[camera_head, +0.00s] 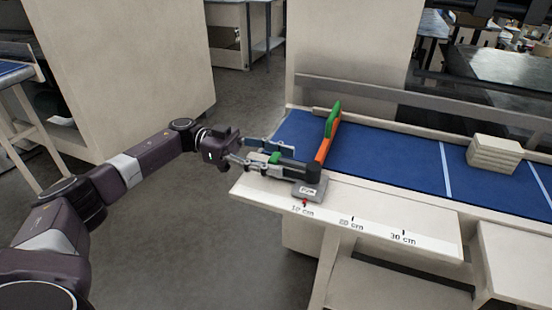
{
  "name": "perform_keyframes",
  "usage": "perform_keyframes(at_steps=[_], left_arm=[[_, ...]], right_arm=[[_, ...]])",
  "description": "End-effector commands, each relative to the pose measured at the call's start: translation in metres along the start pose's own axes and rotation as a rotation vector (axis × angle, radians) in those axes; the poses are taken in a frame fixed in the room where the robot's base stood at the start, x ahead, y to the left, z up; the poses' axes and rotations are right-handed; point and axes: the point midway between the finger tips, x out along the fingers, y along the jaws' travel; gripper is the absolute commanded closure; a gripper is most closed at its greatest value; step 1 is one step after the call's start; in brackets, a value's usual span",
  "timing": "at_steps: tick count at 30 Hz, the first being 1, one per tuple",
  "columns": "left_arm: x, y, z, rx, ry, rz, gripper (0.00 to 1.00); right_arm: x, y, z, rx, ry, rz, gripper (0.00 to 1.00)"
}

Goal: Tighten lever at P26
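A grey clamp block (309,191) with a small white label sits at the near left corner of the blue-topped table, by the 10 cm mark. The label is too small to read. A dark lever (298,164) reaches left from the block's black pivot, with a green part near its outer end. An orange and green upright plate (327,138) stands behind the block. My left gripper (276,157) is at the lever's outer end, its fingers on either side of the green part. Whether they press on it cannot be told. My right gripper is not in view.
The blue table top (390,158) is clear between the upright plate and a stack of pale boards (494,154) at the right. A scale strip (352,221) runs along the front edge. A raised rail (400,100) runs along the back.

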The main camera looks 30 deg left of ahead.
Motion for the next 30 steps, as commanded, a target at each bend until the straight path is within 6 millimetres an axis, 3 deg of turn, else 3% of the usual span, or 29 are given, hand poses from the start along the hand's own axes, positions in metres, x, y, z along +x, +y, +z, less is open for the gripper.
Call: perform_keyframes(at_steps=[11, 24, 30], left_arm=[[-0.011, -0.001, -0.001, 0.001, 0.0, -0.003, 0.54], [-0.087, -0.002, -0.001, 0.001, 0.0, -0.004, 0.54], [-0.107, -0.002, 0.0, 0.001, -0.001, -0.003, 0.54]], right_arm=[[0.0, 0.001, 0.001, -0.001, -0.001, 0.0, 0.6], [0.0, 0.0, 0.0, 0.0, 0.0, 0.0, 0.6], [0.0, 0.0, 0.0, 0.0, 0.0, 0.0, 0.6]])
